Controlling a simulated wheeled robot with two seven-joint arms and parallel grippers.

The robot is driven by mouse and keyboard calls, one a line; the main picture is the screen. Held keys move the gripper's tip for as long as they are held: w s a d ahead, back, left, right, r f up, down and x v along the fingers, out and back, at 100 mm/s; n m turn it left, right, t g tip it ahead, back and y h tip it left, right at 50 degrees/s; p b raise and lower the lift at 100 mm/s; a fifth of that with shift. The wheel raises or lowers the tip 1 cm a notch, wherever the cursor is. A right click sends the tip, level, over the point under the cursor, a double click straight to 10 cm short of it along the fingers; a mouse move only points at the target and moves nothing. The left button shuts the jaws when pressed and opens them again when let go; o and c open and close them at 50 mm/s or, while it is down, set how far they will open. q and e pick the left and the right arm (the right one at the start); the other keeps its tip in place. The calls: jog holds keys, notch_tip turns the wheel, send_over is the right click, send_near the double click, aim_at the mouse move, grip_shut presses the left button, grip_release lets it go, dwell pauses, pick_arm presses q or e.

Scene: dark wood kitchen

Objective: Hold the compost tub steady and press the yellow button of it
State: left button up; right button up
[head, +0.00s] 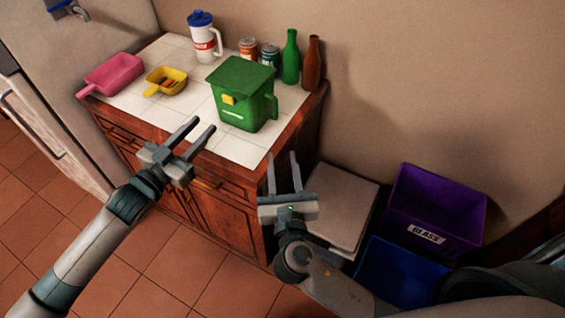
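The green compost tub (240,104) stands upright on the white tiled counter, its lid closed and its handle on the right side. The yellow button (229,99) sits on the tub's front, just under the lid. My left gripper (199,128) is open and empty in front of the counter, left of and nearer than the tub. My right gripper (283,158) is open and empty, below and right of the tub, beside the counter's right corner. Neither gripper touches the tub.
A pink scoop (112,73), a yellow scoop (166,81), a white jug (204,38), cans (269,56) and bottles (291,60) share the counter (200,123). A purple glass bin (433,208) and a blue bin (400,272) stand right, on the floor. Tiles are bare before the tub.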

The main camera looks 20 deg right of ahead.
aim_at(276, 109)
jog(key=shift+w, duration=0.15)
jog(key=w+d, duration=0.1)
jog(key=w, duration=0.4)
jog(key=w+d, duration=0.1)
jog(key=w, duration=0.5)
jog(key=w+d, duration=0.1)
jog(key=w, duration=0.5)
jog(key=shift+d, duration=0.15)
jog(key=shift+s, duration=0.1)
grip_shut()
pick_arm(q)
grip_shut()
dwell(1.1)
